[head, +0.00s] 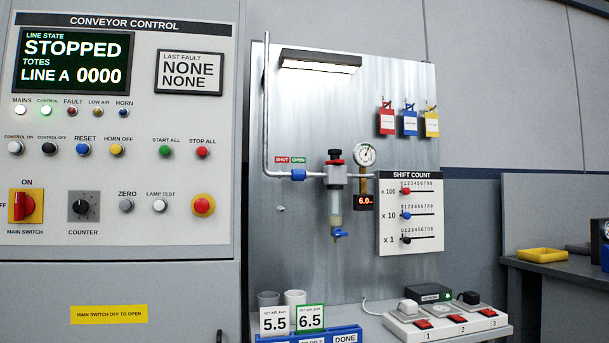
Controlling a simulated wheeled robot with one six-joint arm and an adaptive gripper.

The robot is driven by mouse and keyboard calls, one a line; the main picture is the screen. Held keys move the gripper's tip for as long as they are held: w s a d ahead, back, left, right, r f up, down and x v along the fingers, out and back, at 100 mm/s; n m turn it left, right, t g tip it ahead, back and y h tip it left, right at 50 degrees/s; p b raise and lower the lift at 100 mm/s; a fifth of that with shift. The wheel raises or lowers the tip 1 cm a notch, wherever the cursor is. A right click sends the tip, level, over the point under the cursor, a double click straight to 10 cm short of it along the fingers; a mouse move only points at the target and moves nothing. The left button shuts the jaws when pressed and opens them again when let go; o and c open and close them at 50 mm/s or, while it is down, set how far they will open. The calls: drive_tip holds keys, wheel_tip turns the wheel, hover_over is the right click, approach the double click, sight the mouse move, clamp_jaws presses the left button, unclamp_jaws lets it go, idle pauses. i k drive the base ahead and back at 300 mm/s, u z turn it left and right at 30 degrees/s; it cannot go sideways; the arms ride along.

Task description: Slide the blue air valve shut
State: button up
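The blue air valve (298,175) is a short blue sleeve on the thin grey pipe, left of the regulator. It sits below the green OPEN label (298,160), to the right of the red SHUT label (282,160). Just right of it the pipe meets the regulator (335,174), which has a black knob, a red ring and a clear bowl. A small blue drain tap (340,235) is at the bottom of the bowl. A round gauge (365,155) and a display (366,201) reading about 6.0 are beside it. My gripper is not in view.
The conveyor control cabinet (120,240) stands at the left. A shift count board (410,215) and hanging tags (409,120) are to the right. Below are number cards (310,317), a blue tray (290,338) and a power strip (440,324). The space before the valve looks clear.

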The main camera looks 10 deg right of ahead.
sight(298, 174)
drive_tip(key=k, duration=0.1)
drive_tip(key=u, duration=1.2)
drive_tip(key=i, duration=1)
drive_tip(key=z, duration=1.55)
